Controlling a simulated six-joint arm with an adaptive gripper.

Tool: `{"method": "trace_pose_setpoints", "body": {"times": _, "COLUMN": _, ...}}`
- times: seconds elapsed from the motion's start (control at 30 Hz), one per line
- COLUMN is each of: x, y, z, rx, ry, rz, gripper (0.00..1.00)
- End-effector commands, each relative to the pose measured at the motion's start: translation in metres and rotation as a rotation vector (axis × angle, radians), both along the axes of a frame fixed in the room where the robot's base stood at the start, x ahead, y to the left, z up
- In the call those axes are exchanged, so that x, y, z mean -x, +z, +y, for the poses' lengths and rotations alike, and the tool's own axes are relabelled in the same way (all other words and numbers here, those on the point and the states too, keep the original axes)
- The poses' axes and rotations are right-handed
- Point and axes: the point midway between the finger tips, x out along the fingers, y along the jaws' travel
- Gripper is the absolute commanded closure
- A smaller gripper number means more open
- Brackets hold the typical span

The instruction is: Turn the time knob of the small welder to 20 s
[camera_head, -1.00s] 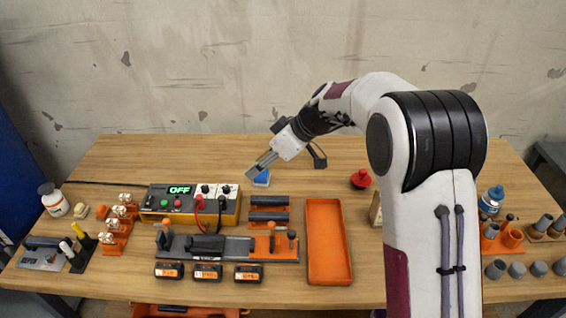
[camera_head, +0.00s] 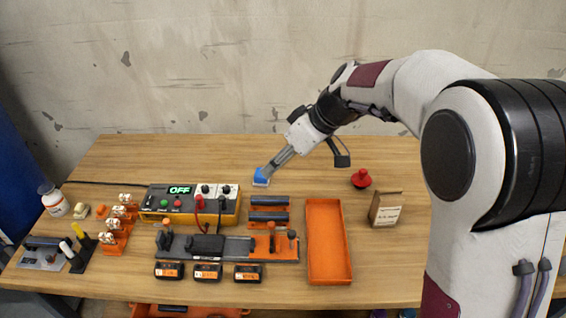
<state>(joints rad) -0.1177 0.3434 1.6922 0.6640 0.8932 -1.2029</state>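The small welder (camera_head: 191,213) is a yellow and grey box on the left half of the table. Its display (camera_head: 180,190) reads OFF. Two dark knobs, a left knob (camera_head: 205,190) and a right knob (camera_head: 226,189), sit on white panels at its top right. Their pointer marks and labels are too small to read. My gripper (camera_head: 269,169) points down and left, right of and behind the welder, apart from the knobs. Its fingertips are at a small blue object with a pale base (camera_head: 261,177). I cannot tell whether they touch or grip it.
Red and black leads stand up at the welder's front right. Right of it are a rack with dark pipes (camera_head: 269,216) and an empty orange tray (camera_head: 311,268). A clamp fixture (camera_head: 236,246) and several black-orange blocks lie in front. A red knobbed object (camera_head: 361,179) stands behind the tray.

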Motion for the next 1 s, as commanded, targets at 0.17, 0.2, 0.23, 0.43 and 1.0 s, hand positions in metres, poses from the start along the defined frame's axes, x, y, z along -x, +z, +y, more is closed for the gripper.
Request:
{"method": "trace_pose_setpoints", "body": {"times": 0.17, "x": 0.01, "y": 0.007, "z": -0.007, "rx": 0.009, "ry": -0.027, "rz": 0.008, "gripper": 0.66}}
{"method": "trace_pose_setpoints", "body": {"times": 0.2, "x": 0.012, "y": 0.009, "z": -0.008, "rx": 0.01, "ry": -0.032, "rz": 0.009, "gripper": 0.66}}
{"method": "trace_pose_setpoints", "body": {"times": 0.23, "x": 0.013, "y": 0.01, "z": -0.009, "rx": 0.011, "ry": -0.034, "rz": 0.01, "gripper": 0.66}}
{"method": "trace_pose_setpoints", "body": {"times": 0.43, "x": 0.016, "y": 0.011, "z": -0.011, "rx": 0.015, "ry": -0.044, "rz": 0.013, "gripper": 0.66}}
{"method": "trace_pose_setpoints", "body": {"times": 1.0, "x": 0.018, "y": -0.005, "z": -0.004, "rx": 0.02, "ry": -0.03, "rz": 0.044, "gripper": 0.66}}
